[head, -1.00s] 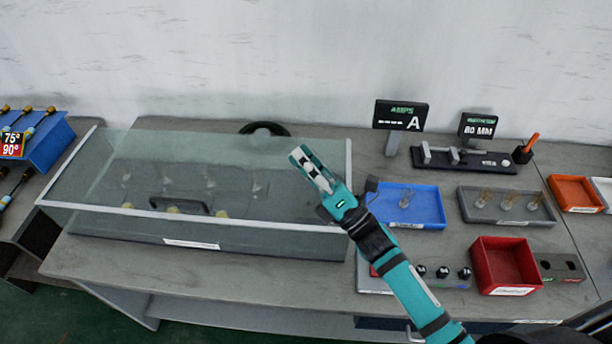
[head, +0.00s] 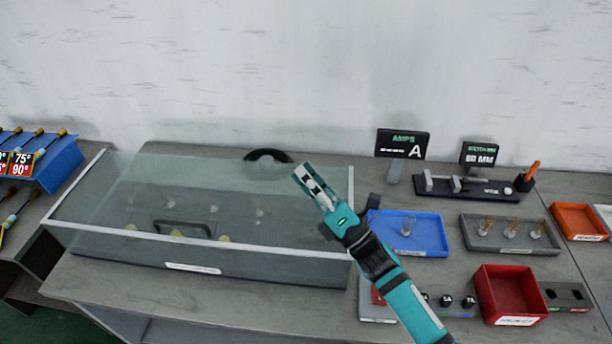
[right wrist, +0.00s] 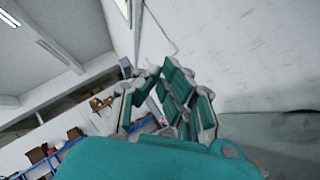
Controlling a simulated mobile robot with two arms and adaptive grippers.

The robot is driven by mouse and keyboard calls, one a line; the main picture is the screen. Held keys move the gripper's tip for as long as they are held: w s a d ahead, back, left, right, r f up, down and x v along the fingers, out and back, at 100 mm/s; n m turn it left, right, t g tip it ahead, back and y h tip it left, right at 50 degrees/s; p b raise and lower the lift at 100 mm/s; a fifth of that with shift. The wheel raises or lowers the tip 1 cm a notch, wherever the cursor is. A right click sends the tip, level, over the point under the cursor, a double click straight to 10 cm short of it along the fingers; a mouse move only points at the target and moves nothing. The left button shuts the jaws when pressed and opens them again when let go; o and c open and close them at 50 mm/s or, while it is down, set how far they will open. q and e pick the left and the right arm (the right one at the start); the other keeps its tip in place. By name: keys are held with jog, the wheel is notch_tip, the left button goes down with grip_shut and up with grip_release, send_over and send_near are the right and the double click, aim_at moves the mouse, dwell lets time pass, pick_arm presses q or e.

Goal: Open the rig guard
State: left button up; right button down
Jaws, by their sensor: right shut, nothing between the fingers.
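The rig guard (head: 80,190) is a clear box-shaped cover with pale edges on the left of the bench. It looks closed over the rig, with several small pale parts seen through it. A dark handle (head: 182,226) shows at its front side. My right gripper (head: 306,178) is shut and empty, above the right end of the guard and away from the handle. It also shows in the right wrist view (right wrist: 160,88), against the wall and ceiling. Whether it touches the guard I cannot tell. My left gripper is not in view.
Right of the guard are a blue tray (head: 428,247), a grey tray (head: 468,242), a red bin (head: 484,303) and a row of black knobs (head: 446,300). Two display signs (head: 401,144) stand behind. A blue rack (head: 62,160) is at far left. Bare bench lies before the guard.

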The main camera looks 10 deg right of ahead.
dwell(0.4)
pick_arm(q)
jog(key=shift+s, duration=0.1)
pick_arm(e)
jog(key=v, duration=1.2)
